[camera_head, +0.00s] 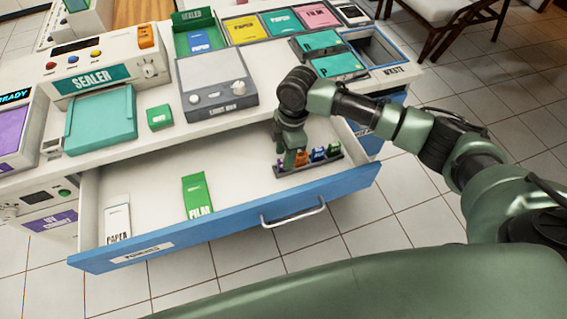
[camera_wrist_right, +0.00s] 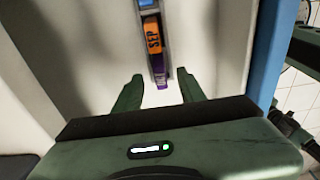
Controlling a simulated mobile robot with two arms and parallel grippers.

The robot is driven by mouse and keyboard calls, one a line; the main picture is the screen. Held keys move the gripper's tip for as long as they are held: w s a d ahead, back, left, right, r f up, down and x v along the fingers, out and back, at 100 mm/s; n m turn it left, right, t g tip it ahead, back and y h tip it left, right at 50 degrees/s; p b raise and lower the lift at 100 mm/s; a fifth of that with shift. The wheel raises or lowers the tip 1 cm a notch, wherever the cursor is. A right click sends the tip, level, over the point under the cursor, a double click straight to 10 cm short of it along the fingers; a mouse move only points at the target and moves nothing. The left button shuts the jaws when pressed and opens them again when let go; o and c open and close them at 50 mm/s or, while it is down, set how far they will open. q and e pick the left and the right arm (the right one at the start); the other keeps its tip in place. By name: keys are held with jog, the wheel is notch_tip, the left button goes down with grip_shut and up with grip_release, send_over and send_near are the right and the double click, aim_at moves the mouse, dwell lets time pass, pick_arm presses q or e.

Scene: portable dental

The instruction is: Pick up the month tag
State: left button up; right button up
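Several coloured month tags stand in a dark narrow tray (camera_head: 330,165) at the right end of the open drawer. In the right wrist view an orange tag (camera_wrist_right: 152,36) reads SEP, and a purple tag (camera_wrist_right: 160,82) is at the near end of the row. My right gripper (camera_wrist_right: 160,90) points down at the near end of the row. Its fingers are apart on either side of the purple tag's end, with nothing visibly gripped. My left gripper is out of view.
The open drawer (camera_head: 240,190) also holds a green film packet (camera_head: 196,195) and a white paper packet (camera_head: 117,218). Its blue front edge is near the gripper. The counter above bears a sealer (camera_head: 110,65), a grey light box (camera_head: 215,83) and coloured trays. The drawer's middle has free room.

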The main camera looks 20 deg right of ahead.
jog(key=shift+a+f, duration=0.15)
jog(key=shift+f, duration=1.1)
grip_shut()
